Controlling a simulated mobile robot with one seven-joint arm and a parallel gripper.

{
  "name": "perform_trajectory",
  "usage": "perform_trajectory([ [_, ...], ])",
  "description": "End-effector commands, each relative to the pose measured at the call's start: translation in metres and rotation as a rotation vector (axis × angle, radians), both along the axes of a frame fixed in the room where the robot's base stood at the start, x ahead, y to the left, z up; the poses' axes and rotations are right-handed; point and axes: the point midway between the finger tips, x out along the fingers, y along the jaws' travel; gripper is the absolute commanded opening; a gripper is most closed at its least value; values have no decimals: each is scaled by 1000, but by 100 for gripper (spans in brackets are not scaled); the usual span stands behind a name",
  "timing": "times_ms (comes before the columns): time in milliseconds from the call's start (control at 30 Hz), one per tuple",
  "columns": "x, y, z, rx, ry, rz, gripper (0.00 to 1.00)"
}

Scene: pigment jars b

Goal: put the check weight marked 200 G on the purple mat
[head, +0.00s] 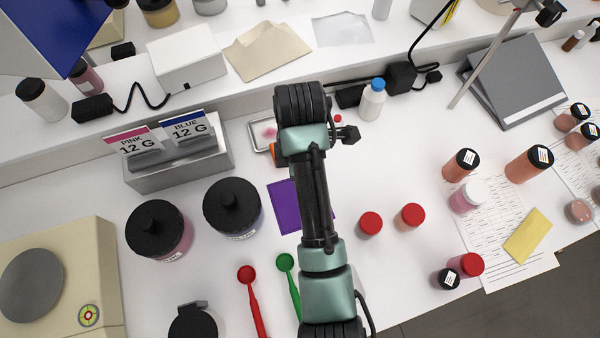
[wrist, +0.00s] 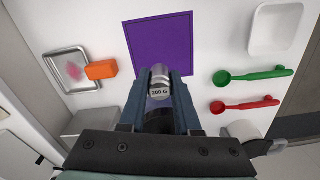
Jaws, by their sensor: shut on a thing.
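The check weight (wrist: 159,90), a small silvery cylinder marked 200 G, is between the fingertips of my gripper (wrist: 160,80) in the wrist view. My gripper is shut on it. The purple mat (wrist: 160,40) lies flat just beyond the fingertips in the wrist view, and the weight overlaps its near edge in the picture. I cannot tell the height of the weight above the surface. In the head view the purple mat (head: 283,205) is partly hidden behind my arm. My gripper and the weight are hidden there.
A metal tray (wrist: 67,68) and an orange block (wrist: 102,70) lie left of the mat in the wrist view. Green (wrist: 250,74) and red (wrist: 245,105) scoops and a white dish (wrist: 276,30) are right. Two black-lidded jars (head: 232,205) (head: 157,230) stand left in the head view.

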Motion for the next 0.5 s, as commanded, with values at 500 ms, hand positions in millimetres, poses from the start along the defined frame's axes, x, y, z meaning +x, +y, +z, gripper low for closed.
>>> perform_trajectory([
  [500, -2, -1, -73, 0, 3, 7, 0],
])
